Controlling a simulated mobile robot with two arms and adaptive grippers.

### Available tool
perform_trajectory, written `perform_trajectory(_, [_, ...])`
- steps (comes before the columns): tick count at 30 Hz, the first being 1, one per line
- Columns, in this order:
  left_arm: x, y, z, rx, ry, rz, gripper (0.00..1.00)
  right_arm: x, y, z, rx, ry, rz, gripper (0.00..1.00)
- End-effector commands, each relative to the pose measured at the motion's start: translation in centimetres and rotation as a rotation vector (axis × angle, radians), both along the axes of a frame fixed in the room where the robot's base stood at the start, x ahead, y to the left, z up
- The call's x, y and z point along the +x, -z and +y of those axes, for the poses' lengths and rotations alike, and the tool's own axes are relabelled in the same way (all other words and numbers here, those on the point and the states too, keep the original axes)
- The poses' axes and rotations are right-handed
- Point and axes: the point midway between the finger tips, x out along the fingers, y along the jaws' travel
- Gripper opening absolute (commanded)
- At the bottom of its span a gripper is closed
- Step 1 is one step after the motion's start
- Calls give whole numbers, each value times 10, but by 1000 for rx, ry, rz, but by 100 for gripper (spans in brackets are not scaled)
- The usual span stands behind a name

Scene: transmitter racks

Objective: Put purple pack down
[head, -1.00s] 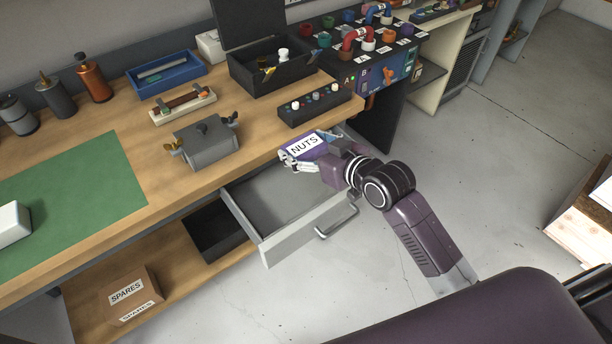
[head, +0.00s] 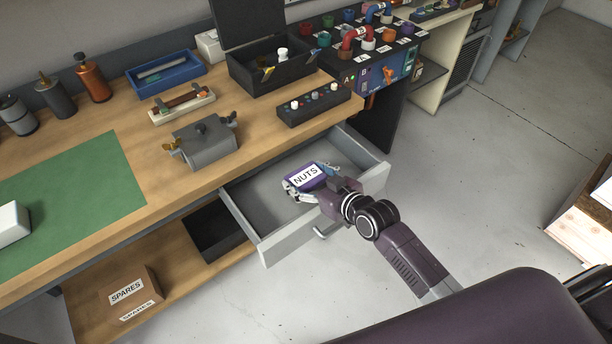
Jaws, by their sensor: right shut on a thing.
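The purple pack (head: 320,171) carries a white label reading NUTS. My right gripper (head: 304,187) is shut on it, with fingers at its left and near sides. The pack is over or inside the open grey drawer (head: 263,241) under the workbench. I cannot tell whether it touches the drawer floor. The drawer looks otherwise empty, though the gripper and pack hide part of its right side. My left gripper is not in view.
The wooden bench (head: 85,130) holds a grey lidded box (head: 206,146), a black switch box (head: 313,105), a blue tray (head: 166,75) and an open black case (head: 270,78). A SPARES carton (head: 133,294) sits on the lower shelf.

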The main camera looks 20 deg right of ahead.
Motion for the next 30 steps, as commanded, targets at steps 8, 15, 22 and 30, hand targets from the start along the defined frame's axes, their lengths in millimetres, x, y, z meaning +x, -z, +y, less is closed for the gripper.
perform_trajectory(8, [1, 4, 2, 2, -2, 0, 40, 0, 7, 0, -1, 0, -1, 43])
perform_trajectory(15, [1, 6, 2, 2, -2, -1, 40, 1, 11, 0, 0, 0, -2, 43])
perform_trajectory(22, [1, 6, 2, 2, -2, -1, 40, 0, 11, 0, 0, 0, 0, 89])
perform_trajectory(30, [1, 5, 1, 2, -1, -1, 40, 0, 9, 0, 0, 0, 0, 89])
